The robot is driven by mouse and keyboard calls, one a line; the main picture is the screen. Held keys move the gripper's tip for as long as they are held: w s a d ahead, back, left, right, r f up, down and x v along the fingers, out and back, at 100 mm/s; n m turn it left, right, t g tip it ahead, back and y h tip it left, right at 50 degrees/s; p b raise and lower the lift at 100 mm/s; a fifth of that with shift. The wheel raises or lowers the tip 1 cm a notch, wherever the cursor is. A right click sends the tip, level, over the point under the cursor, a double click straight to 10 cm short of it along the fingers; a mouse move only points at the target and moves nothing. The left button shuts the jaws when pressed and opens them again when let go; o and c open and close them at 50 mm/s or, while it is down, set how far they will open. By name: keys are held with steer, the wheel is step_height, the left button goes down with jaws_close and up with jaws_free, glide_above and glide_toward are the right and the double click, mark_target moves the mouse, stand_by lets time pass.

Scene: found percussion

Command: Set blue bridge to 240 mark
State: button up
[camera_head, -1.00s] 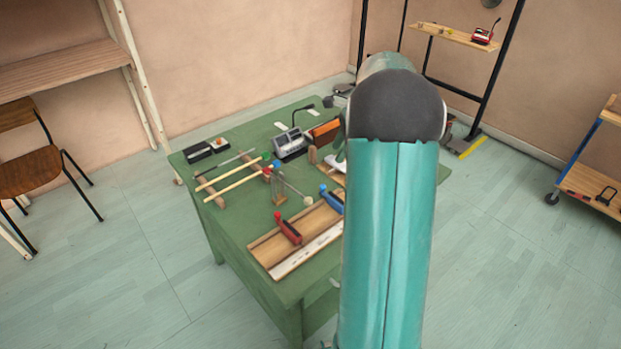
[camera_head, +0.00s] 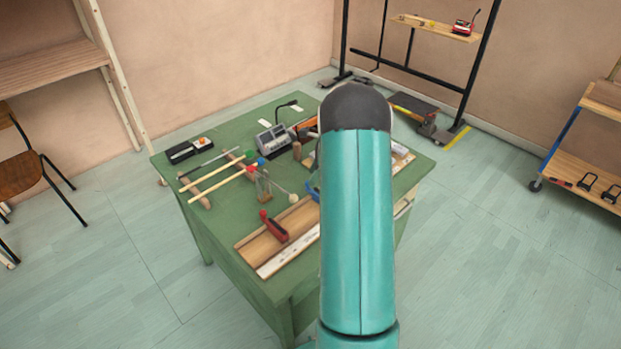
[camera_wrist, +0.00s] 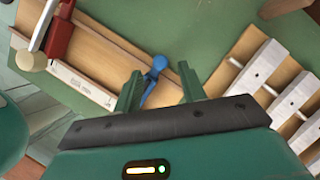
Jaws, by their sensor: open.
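The blue bridge (camera_wrist: 154,76) lies between the two green fingers of my gripper (camera_wrist: 160,88) in the wrist view; whether the fingers touch it I cannot tell. My gripper is open. In the head view only a sliver of the blue bridge (camera_head: 313,189) shows beside my arm, which hides my gripper. The red bridge (camera_head: 274,227) stands on the wooden board (camera_head: 252,246) and shows in the wrist view (camera_wrist: 60,38) at upper left. A white scale strip (camera_head: 290,252) runs along the board's front edge; its marks are too small to read.
The board lies on a green table (camera_head: 225,232). Pale bars on a wooden frame (camera_wrist: 262,66) lie right of my gripper.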

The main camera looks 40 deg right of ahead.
steer(key=shift+x, duration=1.45)
jaws_close()
steer(key=shift+a+r, duration=0.1)
steer(key=shift+a, duration=2.35)
jaws_free()
